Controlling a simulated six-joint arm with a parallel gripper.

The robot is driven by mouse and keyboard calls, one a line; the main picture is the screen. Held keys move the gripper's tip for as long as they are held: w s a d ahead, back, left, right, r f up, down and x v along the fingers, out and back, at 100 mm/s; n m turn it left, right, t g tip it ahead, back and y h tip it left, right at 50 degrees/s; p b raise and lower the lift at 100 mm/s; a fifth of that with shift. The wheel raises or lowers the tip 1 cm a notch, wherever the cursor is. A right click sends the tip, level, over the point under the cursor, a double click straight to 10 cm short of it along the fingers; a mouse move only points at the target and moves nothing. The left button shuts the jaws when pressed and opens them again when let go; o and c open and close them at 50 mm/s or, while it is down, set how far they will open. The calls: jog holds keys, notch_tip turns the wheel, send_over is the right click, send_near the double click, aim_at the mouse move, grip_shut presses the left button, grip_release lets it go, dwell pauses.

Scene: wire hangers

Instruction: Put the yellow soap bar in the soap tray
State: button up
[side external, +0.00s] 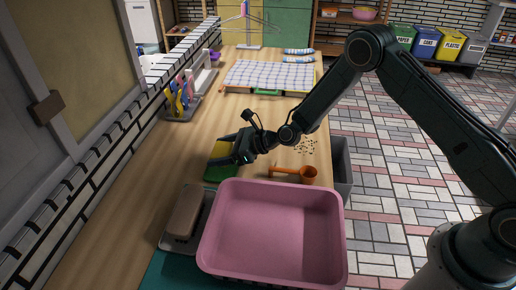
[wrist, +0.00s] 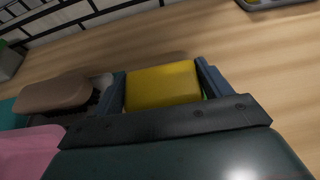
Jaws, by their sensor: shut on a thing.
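The yellow soap bar (wrist: 162,85) is a plain yellow block between the two fingers of my gripper (wrist: 165,88) in the wrist view. In the side external view my gripper (side external: 232,150) is shut on the yellow bar (side external: 221,150), partly hidden by the fingers. A green piece (side external: 220,172) shows just below the bar; I cannot tell whether they touch. The block (wrist: 55,92) also shows at the left in the wrist view.
A large pink basin (side external: 272,183) stands right of the grey tray. An orange scoop (side external: 300,174) lies right of my gripper. The counter (side external: 150,165) left of my gripper is clear.

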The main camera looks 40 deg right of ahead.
jog(key=shift+f, duration=1.65)
jog(key=shift+f, duration=0.2)
jog(key=o, duration=1)
jog(key=shift+o, duration=0.2)
jog(key=shift+r, duration=0.2)
jog(key=shift+v, duration=6)
jog(key=shift+f, duration=0.1)
